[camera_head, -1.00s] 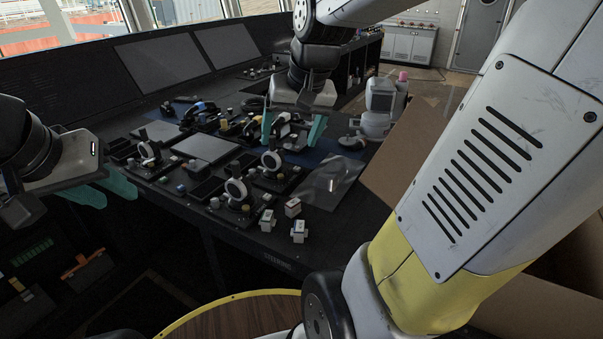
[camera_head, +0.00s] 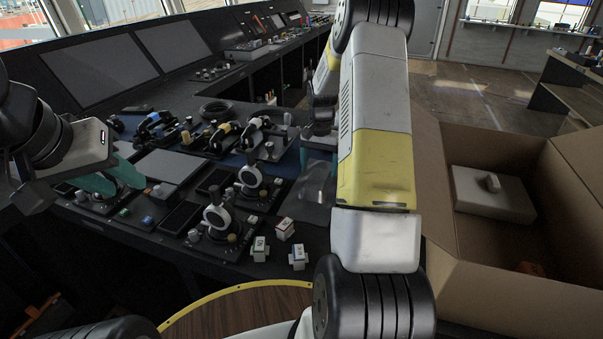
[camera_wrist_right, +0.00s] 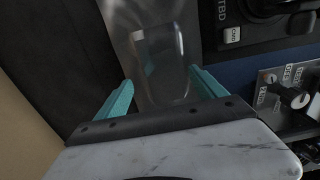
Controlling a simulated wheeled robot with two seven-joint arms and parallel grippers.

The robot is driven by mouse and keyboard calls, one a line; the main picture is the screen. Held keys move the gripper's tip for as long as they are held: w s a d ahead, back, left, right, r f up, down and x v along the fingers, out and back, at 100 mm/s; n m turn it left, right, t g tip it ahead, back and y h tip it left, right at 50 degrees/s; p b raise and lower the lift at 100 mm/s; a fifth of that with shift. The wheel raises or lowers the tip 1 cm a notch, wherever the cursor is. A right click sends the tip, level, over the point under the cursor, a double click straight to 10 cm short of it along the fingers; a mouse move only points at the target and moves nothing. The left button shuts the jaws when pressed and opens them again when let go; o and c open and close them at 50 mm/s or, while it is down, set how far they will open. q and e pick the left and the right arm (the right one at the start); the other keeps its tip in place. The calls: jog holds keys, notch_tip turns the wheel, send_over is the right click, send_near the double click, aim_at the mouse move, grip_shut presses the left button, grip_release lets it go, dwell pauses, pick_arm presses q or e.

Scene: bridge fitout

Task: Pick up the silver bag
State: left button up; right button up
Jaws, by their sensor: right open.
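The silver bag (camera_head: 316,181) lies on the dark console, a shiny, partly see-through sheet. My right arm hides part of it in the head view. In the right wrist view the bag (camera_wrist_right: 135,22) reaches down between the teal fingers of my right gripper (camera_wrist_right: 160,78), which is open. I cannot tell whether the fingers touch it. In the head view the right gripper (camera_head: 320,150) is just behind the bag, partly covered by my arm. My left gripper (camera_head: 118,180) is over the console's left part, its teal fingers apart and empty.
Levers and dials (camera_head: 222,215) crowd the console left of the bag. Small white blocks (camera_head: 284,229) lie near its front edge. An open cardboard box (camera_head: 480,285) at the right holds a pale case (camera_head: 492,195). A round wooden top (camera_head: 240,310) is in front.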

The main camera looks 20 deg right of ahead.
aim_at(317, 178)
notch_tip(317, 178, down, 6)
jog(key=shift+w+a+r, duration=0.15)
jog(key=shift+r, duration=0.15)
jog(key=c, duration=1.7)
